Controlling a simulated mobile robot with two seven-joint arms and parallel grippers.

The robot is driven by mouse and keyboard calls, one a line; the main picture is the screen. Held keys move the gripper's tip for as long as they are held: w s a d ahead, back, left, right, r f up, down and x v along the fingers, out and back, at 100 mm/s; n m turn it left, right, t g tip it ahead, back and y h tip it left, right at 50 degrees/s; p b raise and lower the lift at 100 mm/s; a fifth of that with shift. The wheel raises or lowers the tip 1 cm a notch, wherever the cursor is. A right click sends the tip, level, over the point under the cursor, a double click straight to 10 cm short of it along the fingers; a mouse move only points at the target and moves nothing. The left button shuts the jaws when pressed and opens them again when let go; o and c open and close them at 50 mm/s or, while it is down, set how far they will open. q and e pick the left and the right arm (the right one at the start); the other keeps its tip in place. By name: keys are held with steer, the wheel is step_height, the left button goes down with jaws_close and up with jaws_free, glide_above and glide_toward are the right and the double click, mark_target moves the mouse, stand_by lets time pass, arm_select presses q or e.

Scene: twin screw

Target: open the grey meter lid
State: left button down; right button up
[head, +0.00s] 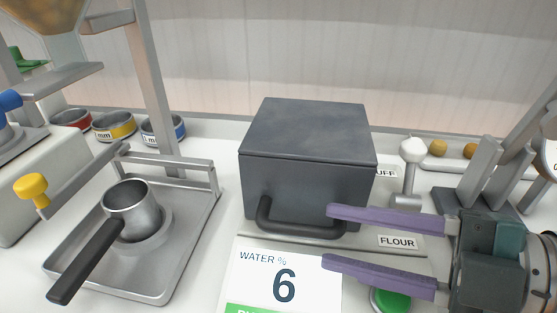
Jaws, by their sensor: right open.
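The grey meter (300,170) is a dark box in the middle of the head view. Its lid (308,130) is down, with a seam showing below its top edge. A dark bar handle (300,229) sticks out from the lower front. My right gripper (328,236) comes in from the right. Its two purple fingers are apart, one above the other in the picture, with the tips close to the right end of the handle. I cannot tell whether the fingers touch it. Nothing is held between them. My left gripper is not in view.
A metal tray (185,265) with a long-handled cup (132,205) is at left. Labelled tins (113,127) stand behind it. A green button (391,300) is partly hidden below my right gripper.

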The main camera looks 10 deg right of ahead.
mark_target(325, 235)
steer(key=shift+x, duration=2.35)
steer(key=shift+c, duration=0.4)
jaws_close()
